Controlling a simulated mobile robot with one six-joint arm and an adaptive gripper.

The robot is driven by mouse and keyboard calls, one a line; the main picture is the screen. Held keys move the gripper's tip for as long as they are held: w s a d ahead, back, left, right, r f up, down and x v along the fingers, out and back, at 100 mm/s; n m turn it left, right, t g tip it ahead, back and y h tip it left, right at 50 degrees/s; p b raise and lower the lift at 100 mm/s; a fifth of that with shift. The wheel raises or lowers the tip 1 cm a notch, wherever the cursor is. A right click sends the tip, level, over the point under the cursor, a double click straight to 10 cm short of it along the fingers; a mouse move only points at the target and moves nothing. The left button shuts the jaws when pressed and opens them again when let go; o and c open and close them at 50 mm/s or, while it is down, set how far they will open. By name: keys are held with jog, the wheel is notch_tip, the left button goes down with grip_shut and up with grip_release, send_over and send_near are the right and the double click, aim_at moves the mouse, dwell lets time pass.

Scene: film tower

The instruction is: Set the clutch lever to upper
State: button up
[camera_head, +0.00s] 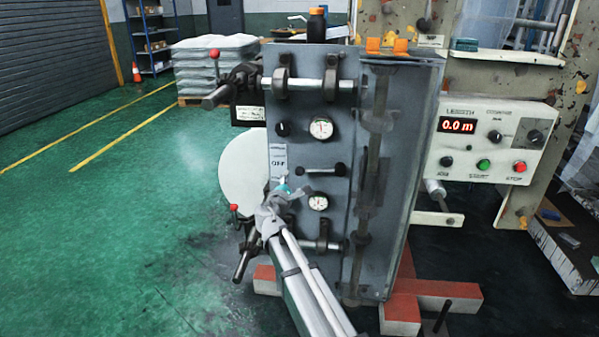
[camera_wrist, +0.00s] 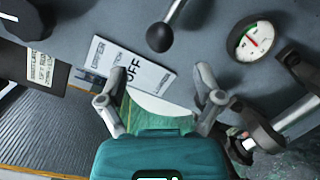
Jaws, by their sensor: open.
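A lever with black knobs (camera_head: 325,170) lies roughly level on the grey machine panel (camera_head: 300,255), between two round gauges. Its black ball end shows in the wrist view (camera_wrist: 160,37), above the open space between my fingers.
Red-ball levers stick out at the panel's upper left (camera_head: 214,54) and lower left (camera_head: 234,208). Bars and clamps (camera_head: 305,85) cross the panel top. A control box (camera_head: 490,140) stands right. A white disc (camera_head: 243,170) is left; green floor beyond is open.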

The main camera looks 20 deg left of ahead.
aim_at(298, 173)
jog(key=shift+w+a, duration=0.15)
jog(key=shift+w, duration=3.75)
